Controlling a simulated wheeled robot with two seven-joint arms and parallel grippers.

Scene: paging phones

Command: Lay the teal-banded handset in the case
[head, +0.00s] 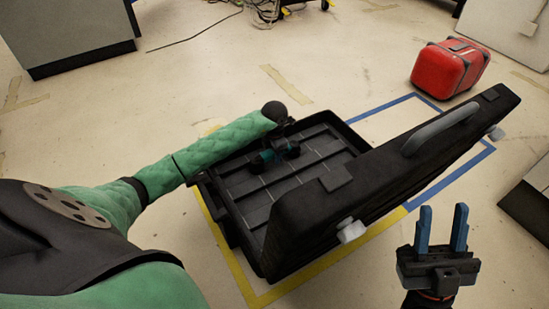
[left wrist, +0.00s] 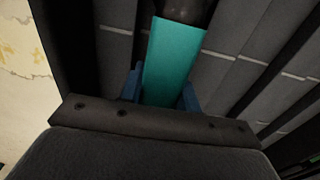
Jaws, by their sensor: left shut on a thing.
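The black case (head: 318,147) stands open on the floor, its ribbed inside facing up and its handled lid (head: 385,170) raised along the right side. The dark handset with a teal band (head: 268,155) is inside the case's outline, toward its far left part. My left gripper (left wrist: 162,92) is shut on the teal band (left wrist: 175,58), with a blue finger on each side. The case's ribbed floor lies behind the handset; I cannot tell whether they touch. The handset's ends are partly hidden. My right gripper (head: 441,228) is open and empty, at the lower right outside the case.
Yellow tape (head: 235,265) and blue tape (head: 455,175) mark the floor around the case. A red case (head: 448,70) stands at the back right. Grey cabinets (head: 75,35) stand at the back left. A cable (head: 190,35) lies at the back. The floor between is clear.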

